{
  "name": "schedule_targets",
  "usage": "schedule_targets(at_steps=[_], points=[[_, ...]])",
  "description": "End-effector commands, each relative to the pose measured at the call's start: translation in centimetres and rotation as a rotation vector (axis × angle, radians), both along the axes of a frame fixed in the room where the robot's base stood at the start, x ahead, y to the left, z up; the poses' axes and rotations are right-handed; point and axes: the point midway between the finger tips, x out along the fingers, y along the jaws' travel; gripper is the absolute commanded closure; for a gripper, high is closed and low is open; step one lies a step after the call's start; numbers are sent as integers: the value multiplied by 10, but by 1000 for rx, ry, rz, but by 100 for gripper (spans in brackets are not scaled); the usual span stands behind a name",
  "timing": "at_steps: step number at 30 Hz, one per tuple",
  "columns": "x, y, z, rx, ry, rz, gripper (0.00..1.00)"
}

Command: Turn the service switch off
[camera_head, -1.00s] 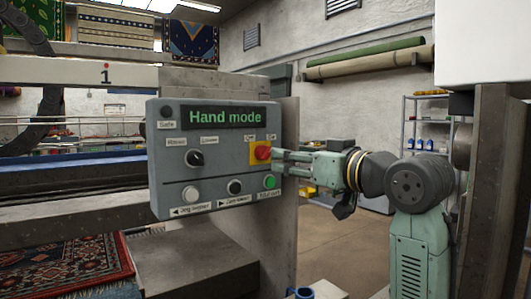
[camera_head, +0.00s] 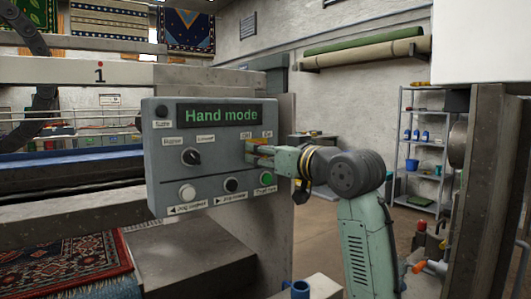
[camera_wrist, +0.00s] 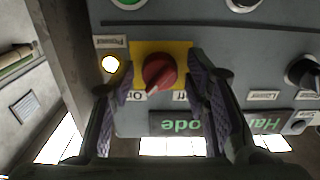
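The service switch is a red knob (camera_wrist: 160,70) on a yellow plate (camera_wrist: 177,48), seen upside down in the wrist view. Its "On" label lies at lower left and its "Off" label (camera_wrist: 180,96) at lower right there. The knob's grip appears to slant toward "On". My gripper (camera_wrist: 161,62) is open, with one finger on each side of the knob and a visible gap on both sides. In the head view, my gripper (camera_head: 260,152) covers most of the knob at the right side of the grey control panel (camera_head: 210,165).
The panel's display (camera_head: 220,115) reads "Hand mode". A black rotary selector (camera_head: 191,157) and white, black and green buttons (camera_head: 265,179) share the panel. A lit yellow lamp (camera_wrist: 109,64) sits near one finger. A grey post stands beside the panel; open floor lies to the right.

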Motion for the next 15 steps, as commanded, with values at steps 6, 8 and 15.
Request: schedule_targets(at_steps=[6, 8, 15], points=[[0, 0, 0, 0, 0, 0, 74], [0, 0, 0, 0, 0, 0, 78], [0, 0, 0, 0, 0, 0, 94]])
